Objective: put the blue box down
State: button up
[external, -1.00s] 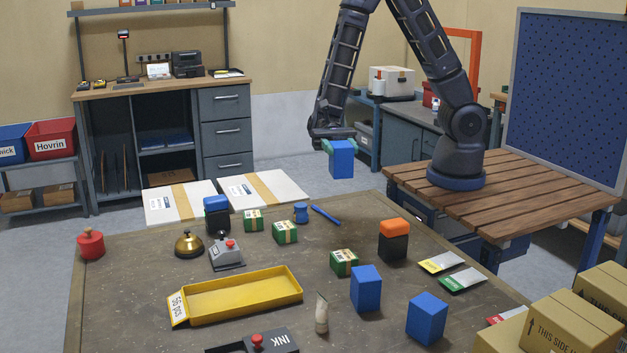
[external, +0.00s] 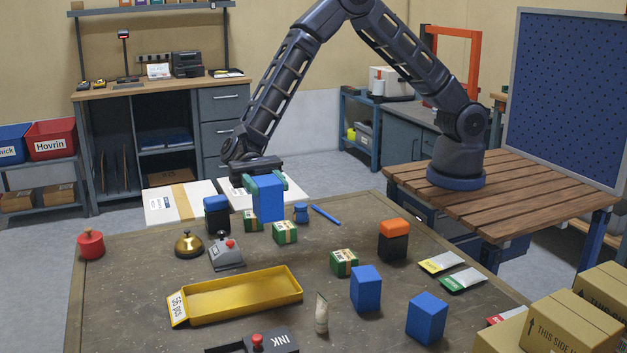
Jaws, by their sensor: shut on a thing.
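My gripper (external: 266,182) is shut on a blue box (external: 268,202). It holds the box upright, and in the picture the box overlaps the back of the worktable (external: 130,290) near two small green boxes. I cannot tell exactly how high the box is above the table. Two more blue boxes stand at the front right of the table: one nearer the middle (external: 366,289) and one by the right edge (external: 427,318). The yellow tray (external: 240,296) at the front left is empty.
Green boxes (external: 285,232) and (external: 344,263), an orange-black box (external: 393,241), a blue-black item (external: 216,214), a brass bell (external: 189,244), a red-button device (external: 227,252), a tube (external: 322,313) and a red weight (external: 91,244) stand on the table. Its centre has free room.

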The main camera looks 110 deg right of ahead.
notch_tip(320, 180, down, 19)
jog(key=shift+r, duration=0.15)
dwell(0.5)
jog(key=o, duration=1.2)
jog(key=shift+c, duration=0.2)
